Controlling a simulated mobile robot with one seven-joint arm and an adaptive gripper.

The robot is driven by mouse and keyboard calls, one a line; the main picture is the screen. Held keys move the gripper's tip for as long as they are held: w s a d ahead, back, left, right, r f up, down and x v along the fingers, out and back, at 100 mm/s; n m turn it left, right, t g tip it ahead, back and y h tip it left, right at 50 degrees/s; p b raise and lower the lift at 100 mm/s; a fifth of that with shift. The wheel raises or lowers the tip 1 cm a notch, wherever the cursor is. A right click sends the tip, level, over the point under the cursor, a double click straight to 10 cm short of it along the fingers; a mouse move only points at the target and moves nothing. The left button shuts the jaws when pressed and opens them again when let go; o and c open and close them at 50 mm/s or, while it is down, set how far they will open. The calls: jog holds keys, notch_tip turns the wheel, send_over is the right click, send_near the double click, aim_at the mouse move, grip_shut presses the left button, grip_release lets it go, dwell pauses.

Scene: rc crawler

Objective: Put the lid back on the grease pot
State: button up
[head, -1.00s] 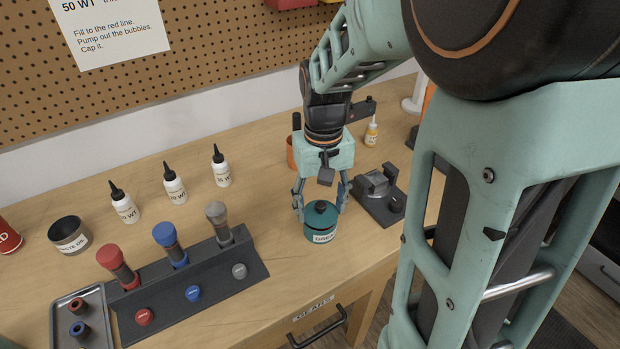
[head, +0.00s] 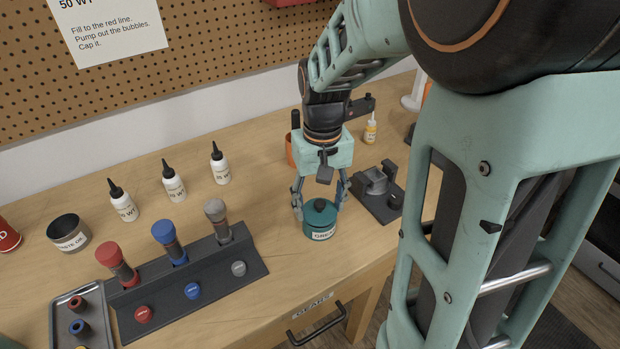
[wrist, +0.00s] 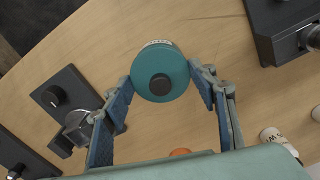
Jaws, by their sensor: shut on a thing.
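The teal grease pot (head: 309,231), with its white label facing front, stands on the bench near the front edge. The teal lid (head: 320,214) with a black knob is at the pot's mouth and looks level. My gripper (head: 320,204) points down with its fingers shut on the lid from both sides. In the wrist view the round lid (wrist: 150,68) lies between the fingertips, and the pot's label just shows past its far edge. Whether the lid is fully seated or slightly above the rim I cannot tell.
A dark fixture (head: 378,195) stands close on the right of the pot. A dark rack (head: 160,297) with red, blue and grey shocks stands on the left. White bottles (head: 174,188) and an orange cup (head: 291,152) are behind. Bare bench lies between rack and pot.

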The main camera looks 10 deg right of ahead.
jog(key=o, duration=1.5)
jog(key=shift+r+p, duration=2.9)
jog(key=shift+r, duration=0.65)
jog(key=shift+c, duration=0.3)
grip_shut()
